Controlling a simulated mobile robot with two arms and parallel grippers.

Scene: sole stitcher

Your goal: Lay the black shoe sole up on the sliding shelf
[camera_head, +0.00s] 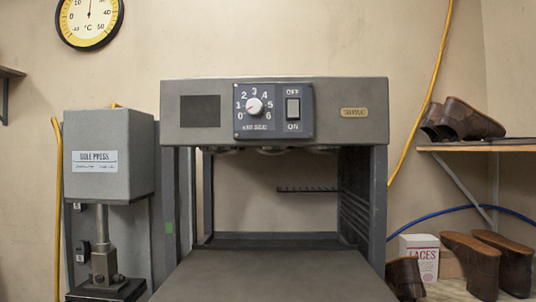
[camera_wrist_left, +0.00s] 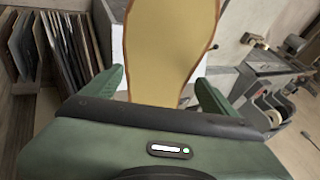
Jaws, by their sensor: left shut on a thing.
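The sliding shelf (camera_head: 275,277) is a flat grey plate. It reaches out from the machine's open bay towards me, and its visible top is bare. In the left wrist view my left gripper (camera_wrist_left: 160,78) has its green fingers on either side of a shoe piece with a tan sole face (camera_wrist_left: 168,45) and a brown edge, and is shut on it. The tan face is towards the wrist camera; its far end is cut off by the frame. I see no black on it, and its other side is hidden. Neither gripper shows in the head view.
The machine's head (camera_head: 350,112) with dial and switch overhangs the bay, with posts at both sides. A sole press (camera_head: 108,155) stands left. Brown shoes (camera_head: 470,120) sit on a right shelf; others (camera_head: 472,265) stand below by a laces box (camera_head: 420,257).

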